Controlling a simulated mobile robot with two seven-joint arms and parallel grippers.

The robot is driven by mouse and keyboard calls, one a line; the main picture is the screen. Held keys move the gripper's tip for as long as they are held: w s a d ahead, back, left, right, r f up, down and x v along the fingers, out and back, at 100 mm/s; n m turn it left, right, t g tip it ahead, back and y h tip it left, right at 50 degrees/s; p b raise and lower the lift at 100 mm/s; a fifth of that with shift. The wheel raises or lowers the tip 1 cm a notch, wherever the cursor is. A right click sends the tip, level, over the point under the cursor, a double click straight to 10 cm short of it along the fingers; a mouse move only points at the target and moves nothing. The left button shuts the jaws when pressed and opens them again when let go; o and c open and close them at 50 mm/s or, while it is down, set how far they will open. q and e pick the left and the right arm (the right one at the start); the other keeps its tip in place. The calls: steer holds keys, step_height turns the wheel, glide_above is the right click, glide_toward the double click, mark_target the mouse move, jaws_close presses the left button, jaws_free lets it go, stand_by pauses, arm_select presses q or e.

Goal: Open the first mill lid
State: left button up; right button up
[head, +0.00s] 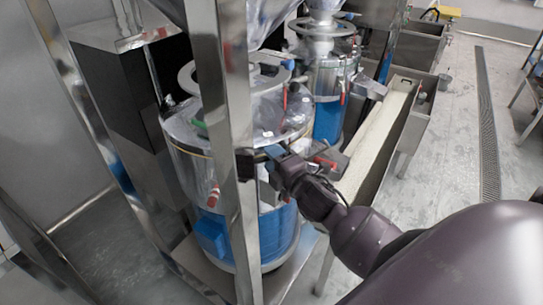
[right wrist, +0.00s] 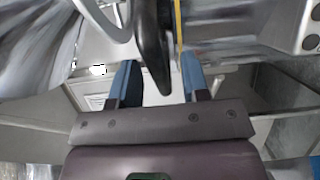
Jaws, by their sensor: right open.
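The first mill (head: 183,165) is a steel and blue drum, partly hidden by a steel post. Its shiny lid (head: 283,118) looks down, with a ring-shaped rail above it. My right gripper (head: 270,163) is at the mill's front right, just below the lid rim. In the right wrist view my right gripper (right wrist: 158,80) is open. A dark curved handle (right wrist: 150,45) shows between its two blue fingers, with a visible gap on each side. Whether the handle touches a finger is unclear. My left gripper is not in view.
A steel post (head: 232,120) stands directly in front of the first mill. A second mill (head: 328,85) stands behind it to the right. A long steel trough (head: 385,135) runs along the right side. The floor (head: 450,150) beyond is clear, with a drain grate.

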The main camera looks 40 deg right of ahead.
steer(key=shift+w, duration=0.4)
jaws_close()
steer(key=shift+s, duration=0.1)
